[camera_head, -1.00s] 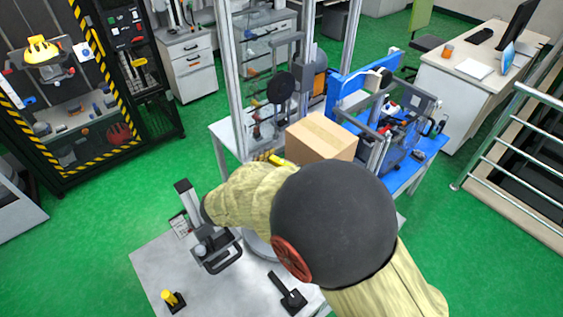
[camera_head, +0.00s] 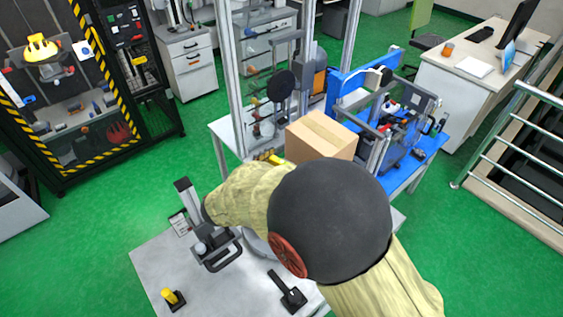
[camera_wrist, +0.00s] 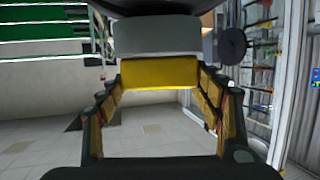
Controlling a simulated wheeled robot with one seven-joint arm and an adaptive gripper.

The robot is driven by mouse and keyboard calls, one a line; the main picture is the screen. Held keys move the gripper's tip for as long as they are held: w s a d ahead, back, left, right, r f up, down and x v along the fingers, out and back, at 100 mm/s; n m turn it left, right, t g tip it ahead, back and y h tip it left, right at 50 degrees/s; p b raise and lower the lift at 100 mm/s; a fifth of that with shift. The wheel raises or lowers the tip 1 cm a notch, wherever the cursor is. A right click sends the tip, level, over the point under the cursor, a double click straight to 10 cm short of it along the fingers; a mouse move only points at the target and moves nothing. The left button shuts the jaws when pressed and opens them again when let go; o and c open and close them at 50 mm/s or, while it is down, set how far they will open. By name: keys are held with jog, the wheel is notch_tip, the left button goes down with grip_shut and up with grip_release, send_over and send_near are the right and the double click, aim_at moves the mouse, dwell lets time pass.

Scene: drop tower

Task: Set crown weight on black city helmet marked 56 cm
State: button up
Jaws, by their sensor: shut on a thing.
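In the wrist view my gripper (camera_wrist: 160,82) has its two padded fingers on either side of a yellow block (camera_wrist: 160,72) and is shut on it. A pale grey block (camera_wrist: 156,36) lies directly beyond the yellow part in the picture; the two look like one piece, perhaps the crown weight. A dark curved surface (camera_wrist: 165,8) fills the top edge; I cannot tell whether it is the helmet. In the head view my arm hides the gripper and what it holds. I cannot make out a 56 cm mark in either view.
A grey-white table (camera_head: 235,295) in front carries a grey clamp-like device (camera_head: 214,250), a yellow-topped peg (camera_head: 172,297) and a black stand (camera_head: 290,292). Behind my arm are a metal tower frame (camera_head: 232,80), a cardboard box (camera_head: 320,137) and a blue bench (camera_head: 425,150). Green floor lies open left.

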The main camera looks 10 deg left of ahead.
jog(key=shift+f, duration=0.5)
dwell(0.8)
jog(key=o, duration=2.1)
jog(key=shift+o, duration=0.3)
jog(key=shift+f, duration=0.1)
jog(key=shift+s+f, duration=0.1)
jog(key=v, duration=1.2)
